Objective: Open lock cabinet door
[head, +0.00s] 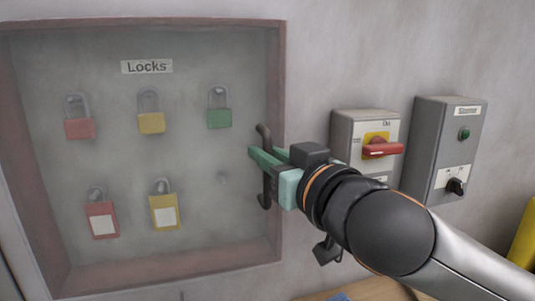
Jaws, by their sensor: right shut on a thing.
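The lock cabinet (283,80) is on the wall at the left, with a reddish-brown frame and a hazy see-through door (120,150). The door looks closed. Its dark vertical handle (264,200) is at the door's right edge. My right gripper (262,157) comes in from the right and is shut on the handle around its middle, hiding part of it. Behind the door hang a red padlock (80,128), a yellow padlock (151,123) and a green padlock (219,119), with two tagged padlocks below. My left gripper is not in view.
Right of the cabinet are a grey switch box (345,125) with a red rotary handle (382,149) and a grey control box (430,150) with a green button and black knob. My right arm passes just below them. A yellow object (524,240) stands at the right edge.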

